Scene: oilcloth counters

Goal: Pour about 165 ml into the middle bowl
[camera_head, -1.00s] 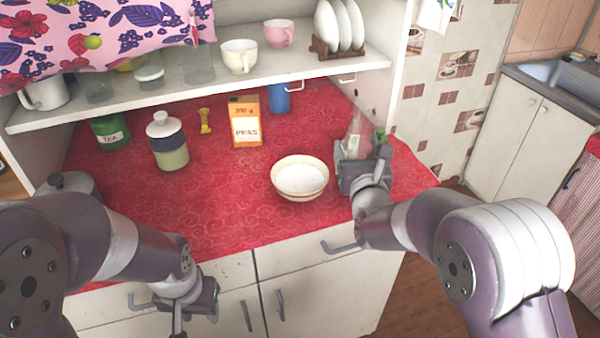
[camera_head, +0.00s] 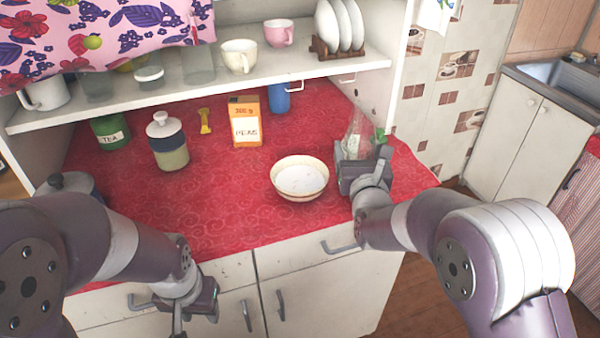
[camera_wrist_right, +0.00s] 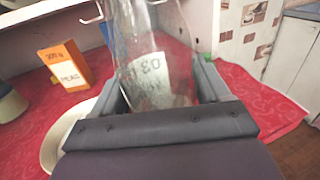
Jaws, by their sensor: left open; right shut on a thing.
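A cream bowl (camera_head: 300,180) sits on the red oilcloth at the middle right of the counter; its edge also shows in the right wrist view (camera_wrist_right: 66,132). It is the only bowl that I clearly see on the counter. My right gripper (camera_head: 364,158) is shut on a clear glass bottle (camera_wrist_right: 145,60) with a pale label, just right of the bowl. The bottle looks close to upright, and its base is hidden by the gripper. How much it holds is unclear. My left gripper (camera_head: 196,310) is open and empty, low in front of the counter's drawers.
A peas box (camera_head: 245,122), a blue cup (camera_head: 279,98), a lidded jar (camera_head: 168,142), a yellow object (camera_head: 205,121) and a green tea tin (camera_head: 110,132) stand behind. A shelf (camera_head: 200,88) with cups and a plate rack overhangs the back. The oilcloth's front middle is clear.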

